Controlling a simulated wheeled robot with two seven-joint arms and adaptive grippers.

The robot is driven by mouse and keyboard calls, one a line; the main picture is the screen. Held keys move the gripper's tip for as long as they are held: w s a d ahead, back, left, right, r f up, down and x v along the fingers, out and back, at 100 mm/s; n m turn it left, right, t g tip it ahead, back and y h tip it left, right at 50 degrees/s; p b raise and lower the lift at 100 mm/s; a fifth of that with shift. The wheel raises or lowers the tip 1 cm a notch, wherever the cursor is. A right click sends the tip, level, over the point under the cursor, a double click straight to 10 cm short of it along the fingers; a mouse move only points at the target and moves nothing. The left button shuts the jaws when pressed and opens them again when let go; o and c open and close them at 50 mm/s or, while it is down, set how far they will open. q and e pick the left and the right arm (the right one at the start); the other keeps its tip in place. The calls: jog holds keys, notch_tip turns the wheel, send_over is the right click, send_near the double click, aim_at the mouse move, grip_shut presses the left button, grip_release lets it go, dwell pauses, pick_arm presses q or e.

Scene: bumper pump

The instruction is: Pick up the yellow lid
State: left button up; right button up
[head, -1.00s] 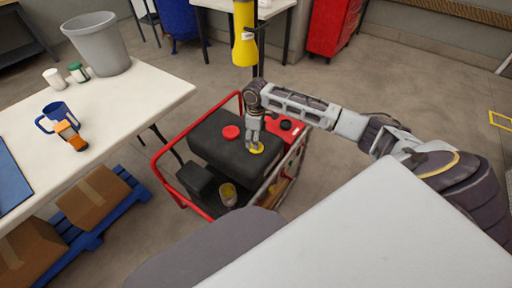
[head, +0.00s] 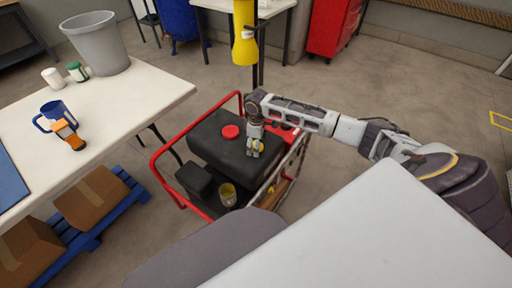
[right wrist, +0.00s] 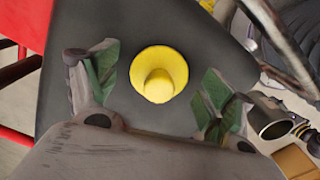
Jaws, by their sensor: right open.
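The yellow lid (right wrist: 159,74) is a round cap with a raised knob, lying on the dark top of the red-framed machine (head: 222,143). In the head view my right gripper (head: 254,151) points down over the lid and mostly hides it; only a bit of yellow shows. In the right wrist view the gripper (right wrist: 152,92) has its green-padded fingers spread, one on each side of the lid and apart from it. It is open and empty. I cannot tell its exact height above the lid. My left gripper is not in view.
A red cap (head: 231,132) sits on the machine's top, left of my right gripper. The machine's red tube frame (head: 166,150) surrounds it. A small cup-like container (head: 228,194) stands at its front. A white table (head: 120,95) with a mug stands at left.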

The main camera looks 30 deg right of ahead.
jog(key=shift+c, duration=0.4)
jog(key=c, duration=0.9)
jog(key=shift+c, duration=0.2)
jog(key=shift+r, duration=0.65)
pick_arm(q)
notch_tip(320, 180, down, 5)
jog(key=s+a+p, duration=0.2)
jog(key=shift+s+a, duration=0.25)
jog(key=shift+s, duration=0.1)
pick_arm(e)
jog(key=shift+r, duration=4.3)
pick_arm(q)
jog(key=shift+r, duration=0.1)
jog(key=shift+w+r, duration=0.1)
